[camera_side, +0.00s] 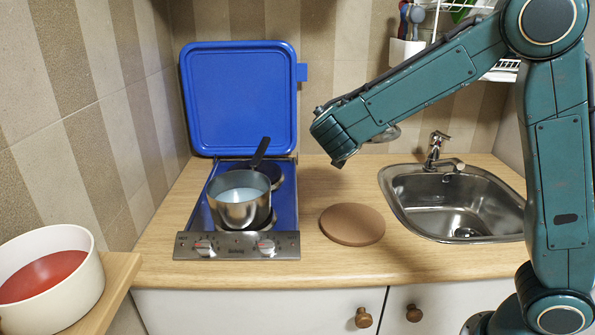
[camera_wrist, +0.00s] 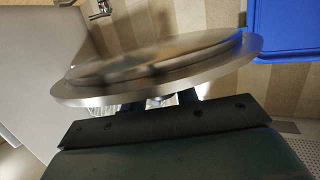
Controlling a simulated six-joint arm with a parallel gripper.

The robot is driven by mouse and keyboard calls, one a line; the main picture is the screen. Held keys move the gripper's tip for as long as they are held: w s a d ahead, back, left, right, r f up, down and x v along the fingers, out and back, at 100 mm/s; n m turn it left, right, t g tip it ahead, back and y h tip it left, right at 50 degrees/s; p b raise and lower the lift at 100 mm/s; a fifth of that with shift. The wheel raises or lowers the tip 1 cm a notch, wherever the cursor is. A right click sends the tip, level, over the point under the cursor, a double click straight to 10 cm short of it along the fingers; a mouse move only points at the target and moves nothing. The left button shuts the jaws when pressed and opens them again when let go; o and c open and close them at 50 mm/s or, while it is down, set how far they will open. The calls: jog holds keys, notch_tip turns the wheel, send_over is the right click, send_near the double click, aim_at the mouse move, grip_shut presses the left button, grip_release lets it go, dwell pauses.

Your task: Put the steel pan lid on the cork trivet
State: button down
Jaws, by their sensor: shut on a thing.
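The steel pan lid (camera_wrist: 165,68) fills the upper middle of the wrist view, seen nearly edge-on. My gripper (camera_wrist: 158,103) is shut on it, at a small knob partly hidden between the fingers. In the side view only a sliver of the lid (camera_side: 388,134) shows behind my arm, up in the air above the counter. The gripper's fingers are hidden there. The cork trivet (camera_side: 352,225) is a flat brown disc on the counter, bare, between the hob and the sink. The lid is well above it and apart from it.
A steel saucepan (camera_side: 240,210) with pale liquid stands on the hob (camera_side: 200,225), its dark handle pointing back. The blue hob cover (camera_side: 238,100) stands raised behind. The sink (camera_side: 455,205) with its tap (camera_side: 436,150) lies right. A white pot (camera_side: 48,285) sits front left.

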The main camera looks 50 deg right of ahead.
send_over(353, 220)
notch_tip(353, 220, down, 18)
jog(key=shift+r, duration=0.25)
dwell(0.7)
jog(key=shift+f, duration=1.9)
jog(key=shift+f, duration=0.55)
jog(key=c, duration=1.1)
grip_release()
jog(key=shift+a+r, duration=0.1)
jog(key=shift+r, duration=0.5)
jog(key=shift+v, duration=5.9)
